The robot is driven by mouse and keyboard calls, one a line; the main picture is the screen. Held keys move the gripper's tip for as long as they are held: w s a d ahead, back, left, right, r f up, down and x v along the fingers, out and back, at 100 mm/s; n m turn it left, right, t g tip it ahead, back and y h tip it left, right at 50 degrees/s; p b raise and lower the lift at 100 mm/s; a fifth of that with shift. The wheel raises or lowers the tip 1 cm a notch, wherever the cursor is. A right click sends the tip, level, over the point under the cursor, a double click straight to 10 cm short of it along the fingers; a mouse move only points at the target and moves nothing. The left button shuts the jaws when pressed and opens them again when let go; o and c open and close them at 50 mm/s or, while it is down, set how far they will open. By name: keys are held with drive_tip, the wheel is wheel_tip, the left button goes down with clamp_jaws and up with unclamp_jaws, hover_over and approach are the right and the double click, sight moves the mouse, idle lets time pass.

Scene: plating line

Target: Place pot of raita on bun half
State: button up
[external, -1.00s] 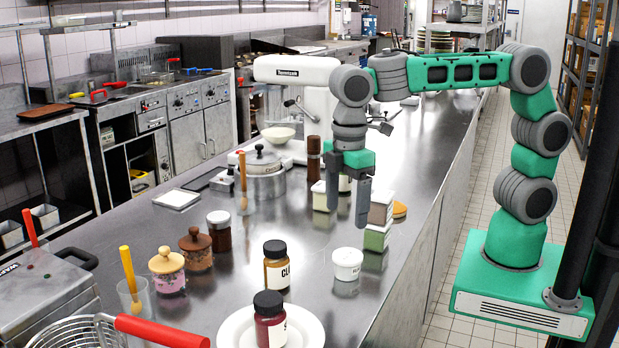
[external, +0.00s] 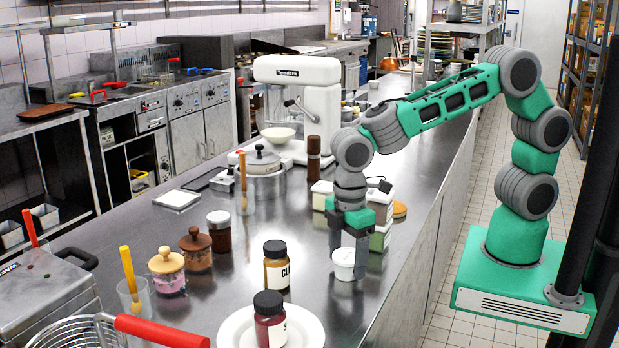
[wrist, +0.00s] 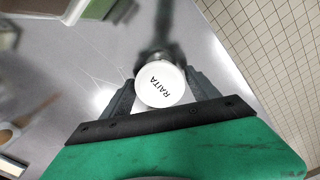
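The pot of raita (external: 344,271) is a small white tub standing upright on the steel counter. Its white lid, lettered RAITA, shows in the wrist view (wrist: 160,88). My gripper (external: 349,254) points down over the pot, with one finger on each side of it. In the wrist view my fingers (wrist: 160,78) flank the lid and look open; whether they touch the pot is hard to tell.
Stacked tubs (external: 380,238) stand close behind my gripper. A pepper mill (external: 313,160) stands farther back. The counter's right edge is near.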

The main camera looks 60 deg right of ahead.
drive_tip(key=c, duration=1.2)
